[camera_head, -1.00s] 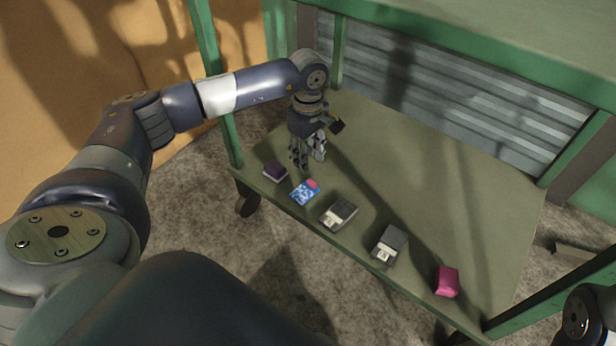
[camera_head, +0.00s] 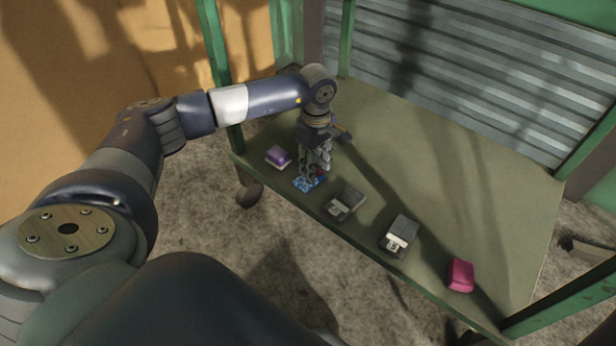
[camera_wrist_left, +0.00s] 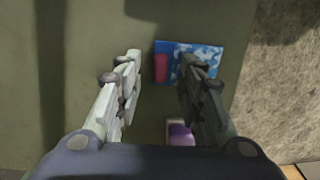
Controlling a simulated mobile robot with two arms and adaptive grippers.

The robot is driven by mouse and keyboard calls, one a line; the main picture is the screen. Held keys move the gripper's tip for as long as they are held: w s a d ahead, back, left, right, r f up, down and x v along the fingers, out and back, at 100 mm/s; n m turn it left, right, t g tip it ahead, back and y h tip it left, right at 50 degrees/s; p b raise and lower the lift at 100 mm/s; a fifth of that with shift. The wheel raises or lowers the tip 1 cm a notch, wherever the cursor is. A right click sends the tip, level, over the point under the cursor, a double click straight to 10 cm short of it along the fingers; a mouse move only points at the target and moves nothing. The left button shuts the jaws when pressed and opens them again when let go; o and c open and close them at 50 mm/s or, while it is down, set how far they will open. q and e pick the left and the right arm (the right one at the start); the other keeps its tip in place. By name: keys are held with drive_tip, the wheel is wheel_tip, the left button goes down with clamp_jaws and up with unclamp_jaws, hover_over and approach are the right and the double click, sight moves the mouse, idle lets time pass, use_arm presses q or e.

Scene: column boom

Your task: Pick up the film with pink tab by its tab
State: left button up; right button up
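The film (camera_head: 301,186) is a flat blue-and-white patterned piece near the left front edge of the table, partly hidden behind my left gripper (camera_head: 311,179) in the head view. In the left wrist view the film (camera_wrist_left: 208,50) lies flat with its pink tab (camera_wrist_left: 161,69) at its left side. My left gripper (camera_wrist_left: 160,58) is open and points down, its two fingers on either side of the tab. The right finger covers part of the film. I cannot tell how far the fingertips are above the table. My right gripper is not in view.
The green table (camera_head: 440,180) also holds a purple box (camera_head: 279,156) left of the film, two dark grey items with white labels (camera_head: 345,203) (camera_head: 400,234), and a pink packet (camera_head: 461,275), all along the front edge. Green posts stand at the corners. The table's middle is clear.

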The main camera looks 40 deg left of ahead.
use_arm(q)
clamp_jaws()
drive_tip(key=shift+r, duration=0.15)
idle(0.4)
